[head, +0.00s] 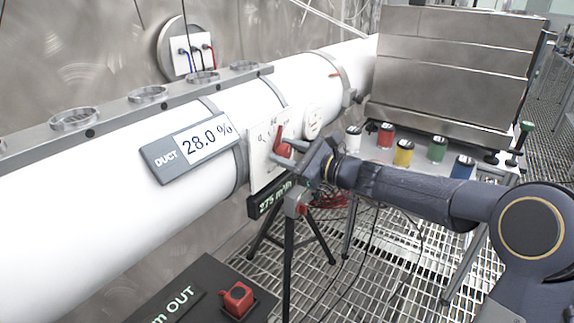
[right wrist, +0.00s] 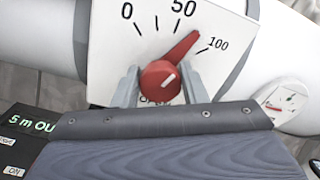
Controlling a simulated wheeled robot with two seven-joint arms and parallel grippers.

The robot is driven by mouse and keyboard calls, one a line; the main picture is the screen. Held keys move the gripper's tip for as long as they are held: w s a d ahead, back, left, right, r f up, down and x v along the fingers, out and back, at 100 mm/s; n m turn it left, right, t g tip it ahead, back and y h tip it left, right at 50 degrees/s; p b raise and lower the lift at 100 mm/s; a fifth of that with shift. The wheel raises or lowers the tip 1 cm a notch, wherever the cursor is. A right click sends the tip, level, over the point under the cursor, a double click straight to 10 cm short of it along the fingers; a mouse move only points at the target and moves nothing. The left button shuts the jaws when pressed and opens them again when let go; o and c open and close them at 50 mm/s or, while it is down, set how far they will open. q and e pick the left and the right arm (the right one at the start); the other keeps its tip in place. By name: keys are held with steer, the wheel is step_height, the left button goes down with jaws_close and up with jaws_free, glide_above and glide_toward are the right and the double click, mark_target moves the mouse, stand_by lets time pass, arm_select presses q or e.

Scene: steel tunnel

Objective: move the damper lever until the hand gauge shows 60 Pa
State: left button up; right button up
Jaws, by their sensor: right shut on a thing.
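The red damper lever (head: 278,140) sits on a white dial plate (head: 258,172) on the duct. In the right wrist view the lever (right wrist: 180,57) points between 50 and 100, nearer 100, on the plate (right wrist: 105,62). My right gripper (head: 292,152) is shut on the lever's round hub; its two grey fingers (right wrist: 160,84) stand on either side of it. A small round white gauge (head: 312,121) is on the duct right of the plate. Its face (right wrist: 287,101) shows a red mark, but its reading is too small to tell. My left gripper is out of view.
A duct display (head: 195,146) reads 28.0 %, and a dark display (head: 269,199) below the plate reads 275 m³/h. Several coloured jars, one yellow (head: 403,153), stand on a bench at right.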

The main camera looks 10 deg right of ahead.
steer(key=shift+f+n+b, duration=0.1)
steer(key=shift+n+b, duration=1.3)
steer(key=shift+b, duration=0.1)
steer(key=o, duration=1)
steer(key=shift+c, duration=0.2)
steer(key=v, duration=0.7)
steer(key=shift+s+d, duration=0.3)
steer(key=shift+s, duration=0.05)
